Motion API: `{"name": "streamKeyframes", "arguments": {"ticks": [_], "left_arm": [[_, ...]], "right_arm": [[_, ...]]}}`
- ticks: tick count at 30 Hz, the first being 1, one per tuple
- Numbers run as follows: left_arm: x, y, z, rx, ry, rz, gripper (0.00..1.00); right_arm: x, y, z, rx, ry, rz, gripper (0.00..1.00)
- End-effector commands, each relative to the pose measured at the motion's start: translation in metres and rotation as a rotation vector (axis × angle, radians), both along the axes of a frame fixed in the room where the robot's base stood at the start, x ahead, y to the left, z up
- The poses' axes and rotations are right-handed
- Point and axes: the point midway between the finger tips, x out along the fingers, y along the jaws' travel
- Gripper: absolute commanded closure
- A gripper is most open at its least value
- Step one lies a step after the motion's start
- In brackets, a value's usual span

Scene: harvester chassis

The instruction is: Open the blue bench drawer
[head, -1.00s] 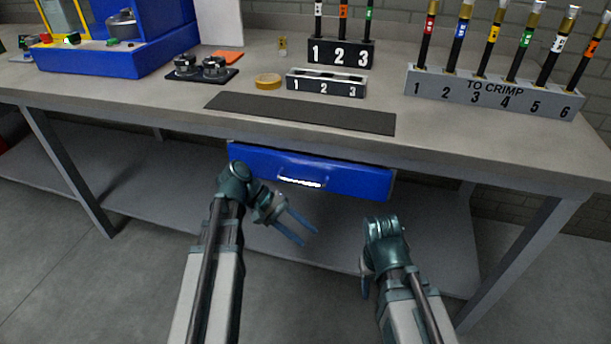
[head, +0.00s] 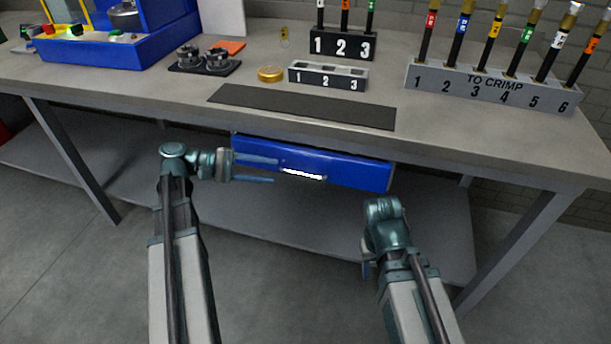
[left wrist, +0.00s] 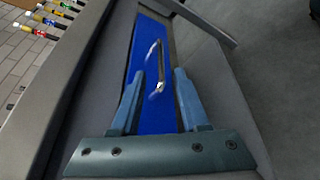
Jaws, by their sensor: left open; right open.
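The blue drawer (head: 350,172) sits under the bench top with its front about flush below the edge, and it looks shut. Its handle (head: 303,174) is a bar on the drawer front. My left gripper (head: 277,170) is open, its two blue fingers pointing right toward the handle. In the left wrist view, the drawer front (left wrist: 150,60) runs up the picture and the handle (left wrist: 157,70) stands ahead of and between the open fingers (left wrist: 158,82), apparently not gripped. My right gripper (head: 366,270) is low in front of the bench; its fingers are mostly hidden behind its wrist.
On the bench top stand a dark mat (head: 300,106), a numbered block (head: 327,76), a black rack (head: 342,44) and the grey TO CRIMP rack (head: 490,87) with several cables. A lower shelf (head: 270,222) spans below the drawer. Bench legs stand at both sides.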

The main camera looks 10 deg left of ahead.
Motion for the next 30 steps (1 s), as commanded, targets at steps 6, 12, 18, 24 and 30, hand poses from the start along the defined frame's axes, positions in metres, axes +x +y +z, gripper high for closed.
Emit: {"name": "streamKeyframes", "arguments": {"ticks": [6,12,18,24,30], "left_arm": [[0.012,-0.045,-0.013,0.0,0.0,-0.004,0.55],[0.023,-0.075,-0.019,0.001,0.0,-0.003,0.55],[0.029,-0.092,-0.022,0.0,0.0,-0.001,0.55],[0.031,-0.097,-0.023,0.001,0.0,0.001,0.55],[0.031,-0.097,-0.023,0.001,0.0,0.001,0.55]], "right_arm": [[0.0,0.0,-0.013,-0.002,-0.001,0.001,0.5],[0.0,-0.001,-0.019,-0.003,-0.001,0.001,0.5],[0.0,-0.001,-0.022,-0.004,-0.001,0.001,0.5],[0.0,-0.001,-0.022,-0.004,-0.001,0.001,0.5],[0.0,-0.001,-0.022,-0.004,-0.001,0.001,0.5]]}}
